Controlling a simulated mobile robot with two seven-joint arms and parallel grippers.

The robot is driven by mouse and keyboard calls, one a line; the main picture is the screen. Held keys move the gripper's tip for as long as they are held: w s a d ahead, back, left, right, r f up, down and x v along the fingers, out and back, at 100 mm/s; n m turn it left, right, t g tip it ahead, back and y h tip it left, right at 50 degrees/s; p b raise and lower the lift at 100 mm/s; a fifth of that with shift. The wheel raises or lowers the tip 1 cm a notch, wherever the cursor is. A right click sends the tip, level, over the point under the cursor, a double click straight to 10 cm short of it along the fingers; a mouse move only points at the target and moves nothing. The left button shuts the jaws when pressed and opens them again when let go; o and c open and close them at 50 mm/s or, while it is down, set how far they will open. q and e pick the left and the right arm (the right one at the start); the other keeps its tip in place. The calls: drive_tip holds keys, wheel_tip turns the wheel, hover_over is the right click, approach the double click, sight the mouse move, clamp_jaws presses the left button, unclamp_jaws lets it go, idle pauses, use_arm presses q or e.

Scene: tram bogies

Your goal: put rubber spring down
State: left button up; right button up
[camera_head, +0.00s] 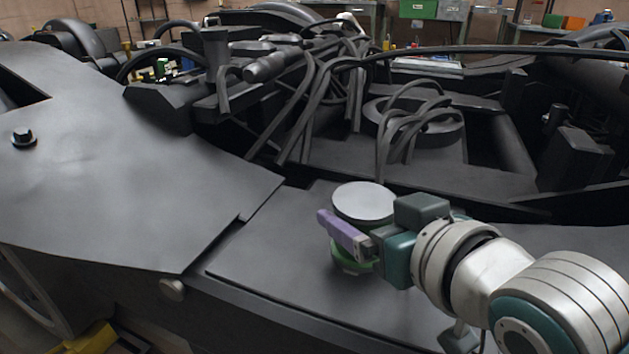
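The rubber spring (364,203) is a short upright piece with a round grey top and a green lower part. It is at or just above the flat dark top of the bogie frame (290,255), right of centre; I cannot tell whether its base touches. My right gripper (343,232) reaches in from the right with its purple near finger across the front of the spring. It appears shut on the spring's side, the far finger hidden behind the spring. My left gripper is not in view.
Bent black hoses (405,125) and a round seat (425,122) lie in the recess behind the spring. A raised dark plate (120,150) with a bolt (23,138) covers the left. The flat surface around the spring is clear. Workbenches with a green bin (418,9) stand far back.

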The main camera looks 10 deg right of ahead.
drive_tip(key=c, duration=1.1)
drive_tip(key=shift+r, duration=0.1)
clamp_jaws()
drive_tip(key=shift+r, duration=0.1)
